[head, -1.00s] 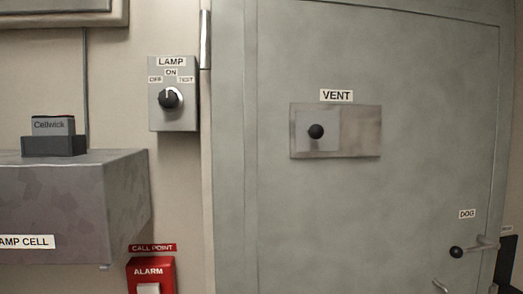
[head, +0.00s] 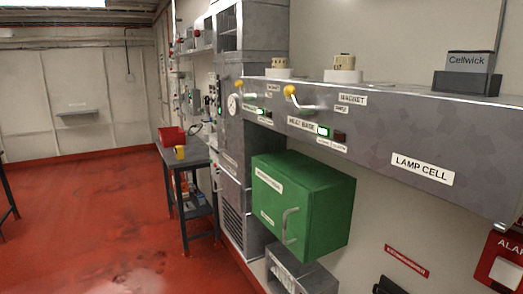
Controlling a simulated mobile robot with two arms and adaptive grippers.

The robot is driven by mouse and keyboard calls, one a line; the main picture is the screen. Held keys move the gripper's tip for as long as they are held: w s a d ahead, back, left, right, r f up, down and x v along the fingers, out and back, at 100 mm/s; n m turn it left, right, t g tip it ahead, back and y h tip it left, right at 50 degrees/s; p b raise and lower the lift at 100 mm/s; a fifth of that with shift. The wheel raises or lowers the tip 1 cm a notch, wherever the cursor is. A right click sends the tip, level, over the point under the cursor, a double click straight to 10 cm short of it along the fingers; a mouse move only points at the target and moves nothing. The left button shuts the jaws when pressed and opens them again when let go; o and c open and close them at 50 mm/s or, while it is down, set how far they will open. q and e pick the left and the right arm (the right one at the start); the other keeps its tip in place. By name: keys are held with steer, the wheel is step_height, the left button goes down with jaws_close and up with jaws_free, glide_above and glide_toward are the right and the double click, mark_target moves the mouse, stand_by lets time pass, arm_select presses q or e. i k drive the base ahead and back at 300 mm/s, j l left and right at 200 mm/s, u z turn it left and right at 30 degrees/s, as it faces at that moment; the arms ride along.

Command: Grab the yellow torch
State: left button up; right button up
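A small yellow object (head: 180,153) stands on the dark table (head: 196,160) at the left of the wall units in the head view. It is too small and far to tell for sure whether it is the yellow torch. Neither of my grippers is in view.
A red container (head: 171,136) is beside the yellow object. A green cabinet (head: 335,215) juts from the wall below a grey panel (head: 380,150) with yellow-knobbed levers (head: 290,90). A red alarm box (head: 498,262) is at lower right. The red floor (head: 90,215) at left is mostly clear.

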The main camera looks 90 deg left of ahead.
mark_target(179, 149)
steer(key=u, duration=3.4)
steer(key=i+j+u, duration=0.1)
steer(key=i+u, duration=0.25)
steer(key=i, duration=1.25)
steer(key=i+j+z, duration=0.1)
steer(key=i, duration=0.6)
steer(key=i+j, duration=0.15)
steer(key=i, duration=0.55)
steer(key=z, duration=0.05)
